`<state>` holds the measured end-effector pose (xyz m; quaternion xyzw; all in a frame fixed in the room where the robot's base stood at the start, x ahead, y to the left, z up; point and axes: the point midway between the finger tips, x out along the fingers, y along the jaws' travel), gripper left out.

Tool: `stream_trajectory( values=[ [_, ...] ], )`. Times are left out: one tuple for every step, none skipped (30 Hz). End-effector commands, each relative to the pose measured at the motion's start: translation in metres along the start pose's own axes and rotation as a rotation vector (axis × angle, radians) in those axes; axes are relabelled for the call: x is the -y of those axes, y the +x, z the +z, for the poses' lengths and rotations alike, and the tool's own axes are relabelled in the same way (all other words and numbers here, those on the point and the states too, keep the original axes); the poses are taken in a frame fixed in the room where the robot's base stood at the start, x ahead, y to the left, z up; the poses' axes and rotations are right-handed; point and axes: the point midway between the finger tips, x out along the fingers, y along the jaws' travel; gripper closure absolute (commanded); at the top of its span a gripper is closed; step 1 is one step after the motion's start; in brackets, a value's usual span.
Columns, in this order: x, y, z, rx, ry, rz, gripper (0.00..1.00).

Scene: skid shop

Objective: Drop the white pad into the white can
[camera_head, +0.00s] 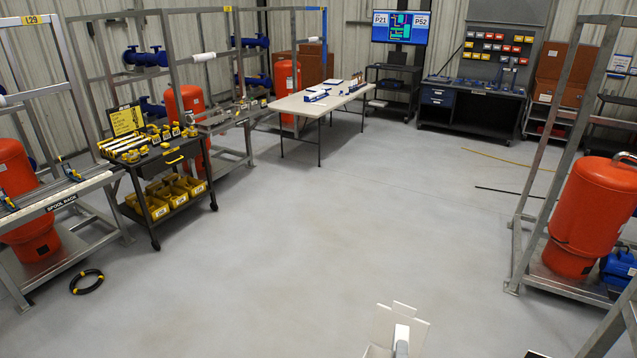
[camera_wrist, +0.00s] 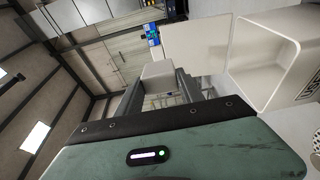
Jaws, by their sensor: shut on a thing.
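In the wrist view my gripper (camera_wrist: 160,85) has its two dark fingers closed on a small white block, the white pad (camera_wrist: 158,72). The white can (camera_wrist: 289,75) is at the right of that view, with its squarish open mouth and rim showing beside my gripper. The pad appears apart from the mouth, to its left in the picture. In the head view, white panels (camera_head: 383,324) stand at the bottom edge, with a small white and grey piece between them. I cannot tell there which part is can, pad or gripper.
A tool cart (camera_head: 165,160) with yellow bins stands at the left. A white folding table (camera_head: 300,104) is at the back, and a dark workbench (camera_head: 470,105) behind it. An orange tank (camera_head: 590,215) in a frame stands at the right. The middle floor is clear.

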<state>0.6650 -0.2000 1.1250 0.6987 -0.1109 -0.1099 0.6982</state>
Motion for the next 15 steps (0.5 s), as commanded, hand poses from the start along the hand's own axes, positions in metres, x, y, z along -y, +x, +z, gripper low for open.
stream_trajectory(
  values=[
    [0.004,-0.001,-0.006,-0.011,0.000,-0.001,1.00],
    [0.005,-0.001,-0.008,-0.014,0.000,-0.001,1.00],
    [0.007,-0.001,-0.009,-0.015,0.001,-0.002,1.00],
    [0.008,-0.001,-0.009,-0.016,0.000,-0.002,1.00],
    [0.010,-0.001,-0.009,-0.016,0.000,-0.003,1.00],
    [0.012,-0.001,-0.009,-0.015,0.000,-0.003,1.00],
    [0.015,-0.001,-0.009,-0.015,0.000,-0.004,1.00],
    [0.018,-0.001,-0.009,-0.015,0.000,-0.004,1.00],
    [0.022,-0.001,-0.008,-0.014,0.001,-0.005,1.00],
    [0.025,-0.001,-0.008,-0.014,0.001,-0.006,1.00],
    [0.029,-0.001,-0.008,-0.014,0.000,-0.006,1.00],
    [0.034,-0.001,-0.008,-0.014,0.000,-0.005,1.00],
    [0.037,-0.001,-0.008,-0.014,0.000,-0.005,1.00],
    [0.041,-0.001,-0.008,-0.014,0.001,-0.005,1.00],
    [0.046,-0.001,-0.008,-0.014,0.001,-0.005,1.00]
  ],
)
